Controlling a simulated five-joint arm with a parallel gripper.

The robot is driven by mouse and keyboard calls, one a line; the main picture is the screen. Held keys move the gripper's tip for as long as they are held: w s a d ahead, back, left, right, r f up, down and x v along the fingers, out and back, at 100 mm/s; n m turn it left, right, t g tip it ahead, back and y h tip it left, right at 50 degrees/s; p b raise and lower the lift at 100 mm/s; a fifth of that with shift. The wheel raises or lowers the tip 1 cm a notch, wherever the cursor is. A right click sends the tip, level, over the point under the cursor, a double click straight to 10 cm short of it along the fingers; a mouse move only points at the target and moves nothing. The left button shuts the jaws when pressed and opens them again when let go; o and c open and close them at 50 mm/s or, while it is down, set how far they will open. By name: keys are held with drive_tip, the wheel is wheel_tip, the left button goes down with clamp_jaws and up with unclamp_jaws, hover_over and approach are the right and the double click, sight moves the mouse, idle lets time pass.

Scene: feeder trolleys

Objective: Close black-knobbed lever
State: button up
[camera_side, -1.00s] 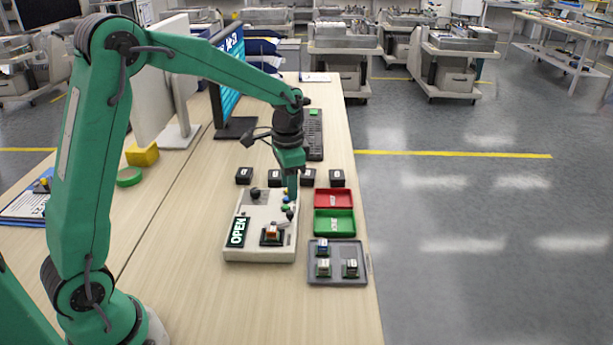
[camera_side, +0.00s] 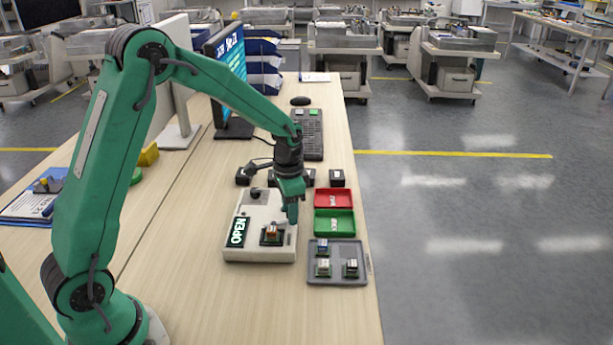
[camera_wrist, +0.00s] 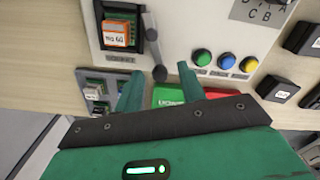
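The black-knobbed lever (camera_wrist: 150,28) shows in the wrist view as a grey metal arm with a black knob (camera_wrist: 160,73), beside a socket holding an orange-topped block (camera_wrist: 116,32). My gripper (camera_wrist: 159,71) is open, with one green fingertip on each side of the knob; I cannot tell whether either touches it. In the side view my gripper (camera_side: 291,218) is low over the right part of the white panel box (camera_side: 260,255) and hides the knob. The box's sign (camera_side: 237,232) reads OPEN.
Blue, green and yellow buttons (camera_wrist: 226,61) sit on the box near the lever. Right of the box are a red tray (camera_side: 333,198), a green tray (camera_side: 334,223) and a grey tray (camera_side: 338,279) with blocks. Black keycap-like blocks (camera_side: 337,178) stand behind. The front table is clear.

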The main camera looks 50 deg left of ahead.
sight(275, 216)
clamp_jaws()
drive_tip(key=shift+w+a+n, duration=0.1)
drive_tip(key=shift+a+n, duration=0.2)
drive_tip(key=shift+n, duration=0.5)
drive_tip(key=shift+w+a+n, duration=0.1)
drive_tip(key=shift+a+n, duration=0.2)
drive_tip(key=shift+n, duration=0.5)
drive_tip(key=n, duration=0.1)
drive_tip(key=a+n, duration=0.1)
drive_tip(key=n, duration=0.1)
drive_tip(key=shift+a+n, duration=0.15)
drive_tip(key=shift+n, duration=0.15)
drive_tip(key=n, duration=0.1)
drive_tip(key=a+n, duration=0.1)
drive_tip(key=n, duration=0.1)
drive_tip(key=shift+s+a+n, duration=0.15)
drive_tip(key=shift+s+n, duration=0.05)
drive_tip(key=shift+n, duration=0.1)
drive_tip(key=shift+s+a+n, duration=0.2)
drive_tip(key=shift+a+n, duration=0.05)
drive_tip(key=shift+n, duration=0.65)
drive_tip(key=shift+s+a+n, duration=0.15)
drive_tip(key=shift+a+n, duration=0.1)
drive_tip(key=shift+n, duration=0.65)
drive_tip(key=shift+r, duration=0.1)
